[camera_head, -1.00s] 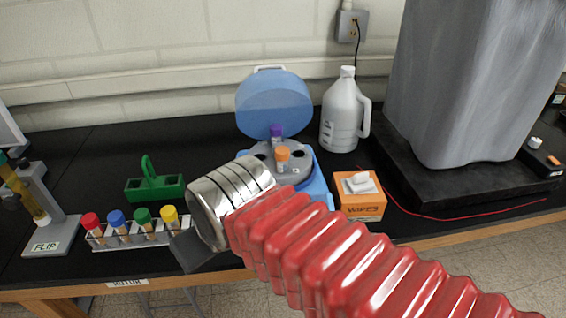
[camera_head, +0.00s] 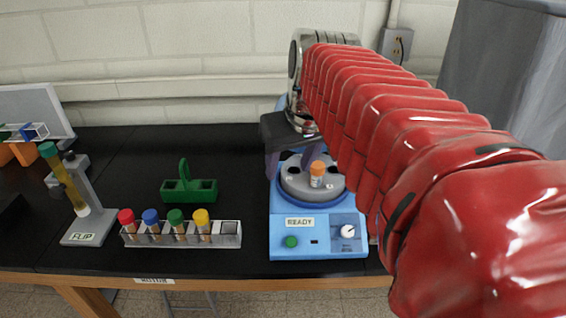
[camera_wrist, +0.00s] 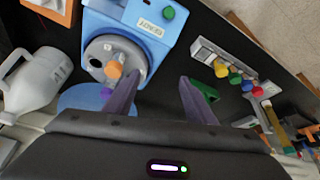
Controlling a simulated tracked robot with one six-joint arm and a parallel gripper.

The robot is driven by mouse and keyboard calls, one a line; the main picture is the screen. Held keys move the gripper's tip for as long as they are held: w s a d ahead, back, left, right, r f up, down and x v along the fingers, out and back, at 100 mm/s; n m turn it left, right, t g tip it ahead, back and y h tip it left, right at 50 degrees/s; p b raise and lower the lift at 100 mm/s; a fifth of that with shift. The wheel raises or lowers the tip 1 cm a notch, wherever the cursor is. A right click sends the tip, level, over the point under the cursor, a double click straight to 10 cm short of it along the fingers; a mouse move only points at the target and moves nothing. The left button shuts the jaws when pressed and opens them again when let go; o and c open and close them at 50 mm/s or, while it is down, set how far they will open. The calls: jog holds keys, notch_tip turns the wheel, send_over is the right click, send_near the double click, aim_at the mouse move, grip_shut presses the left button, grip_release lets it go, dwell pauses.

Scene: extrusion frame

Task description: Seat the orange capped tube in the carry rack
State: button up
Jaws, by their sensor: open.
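The orange capped tube (camera_head: 317,174) stands upright in the grey rotor of the blue centrifuge (camera_head: 290,247). Its orange cap also shows in the wrist view (camera_wrist: 113,69), left of my fingers. My gripper (camera_head: 290,160) is open and empty, its fingers spread above and behind the left part of the rotor. In the wrist view, the two fingers (camera_wrist: 157,97) are wide apart, with bare black bench between them. The green carry rack (camera_head: 190,190) with its upright handle stands left of the centrifuge, apart from my gripper. My arm hides the centrifuge's lid in the head view.
A grey rack (camera_head: 228,236) with red, blue, green and yellow capped tubes stands in front of the green rack. A FLIP stand (camera_head: 88,228) holds a tilted tube at left. A white jug (camera_wrist: 35,82) and orange box are beside the centrifuge. Bench between racks and centrifuge is clear.

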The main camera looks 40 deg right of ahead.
jog(key=m, duration=0.1)
send_near(318, 165)
notch_tip(318, 165, up, 2)
jog(key=a, duration=0.2)
jog(key=shift+s+d+r+m, duration=0.35)
jog(key=shift+s+d, duration=0.2)
jog(key=shift+s, duration=0.1)
jog(key=shift+f, duration=0.1)
jog(key=x, duration=0.8)
jog(key=shift+d+f, duration=0.15)
jog(key=shift+h, duration=0.3)
jog(key=shift+w+f, duration=0.1)
jog(key=shift+f, duration=0.05)
jog(key=shift+x, duration=2.5)
